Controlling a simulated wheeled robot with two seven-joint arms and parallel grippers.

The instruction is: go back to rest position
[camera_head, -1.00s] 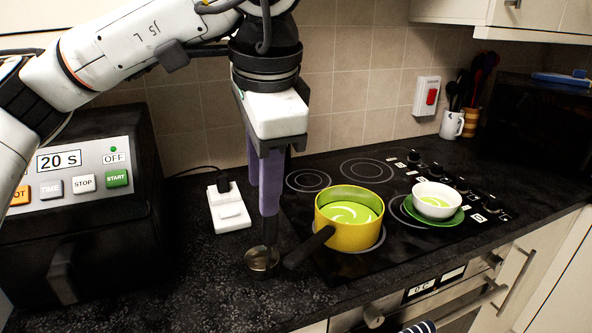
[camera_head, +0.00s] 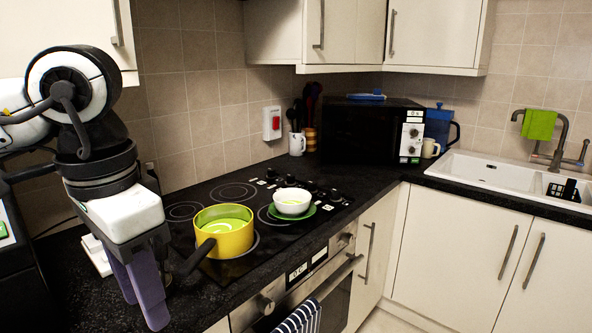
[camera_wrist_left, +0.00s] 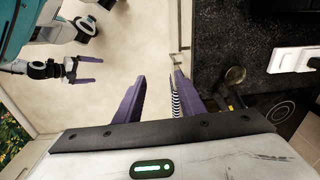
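My left gripper (camera_head: 140,297) hangs at the lower left in the head view, in front of the hob's left end. In the left wrist view its two purple fingers (camera_wrist_left: 158,76) stand apart with nothing between them. My right gripper (camera_wrist_left: 88,69) shows at the upper left of that view, over the floor, with its fingers apart and empty.
A yellow pan (camera_head: 228,244) and a white bowl (camera_head: 292,205) on a green plate (camera_head: 310,216) are on the hob (camera_head: 190,213). The pan's dark handle points toward the left gripper. A striped towel (camera_head: 300,318) hangs at the oven front. The sink (camera_head: 480,168) is at right.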

